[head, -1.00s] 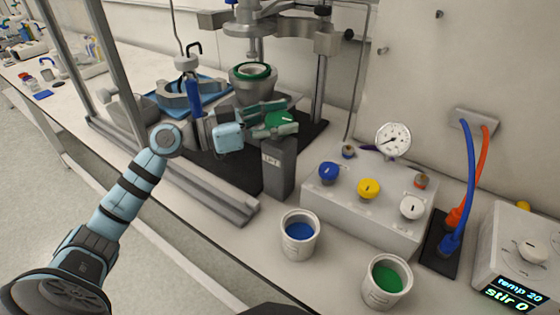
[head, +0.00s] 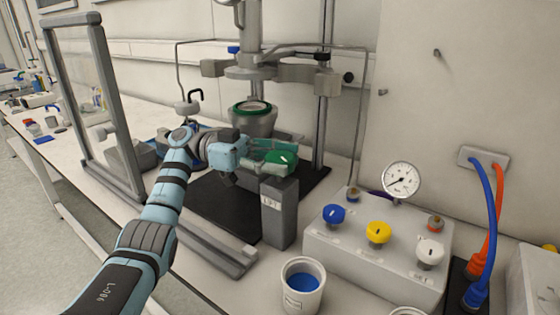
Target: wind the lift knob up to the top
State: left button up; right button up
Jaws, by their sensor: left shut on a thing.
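The lift knob (head: 279,158) is a green knob on top of a grey post (head: 280,212) with a small label, in the middle of the head view. My left gripper (head: 285,158) reaches in from the left with its fingers around the green knob and is shut on it. The fingers hide part of the knob. Behind it stands the reactor vessel (head: 252,120) with a green ring at its rim, below a lid held on the stand. There is a clear gap between vessel and lid. My right gripper is not in view.
A white control box (head: 375,250) with blue, yellow and white knobs and a gauge (head: 401,179) stands to the right. A cup with blue contents (head: 302,287) stands in front. A framed clear shield (head: 95,105) stands at the left.

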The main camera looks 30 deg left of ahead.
aim_at(280, 156)
pick_arm(q)
jog(key=shift+r, duration=0.15)
jog(key=o, duration=1.2)
jog(key=shift+c, duration=0.2)
notch_tip(280, 156, up, 10)
jog(key=shift+f, duration=0.1)
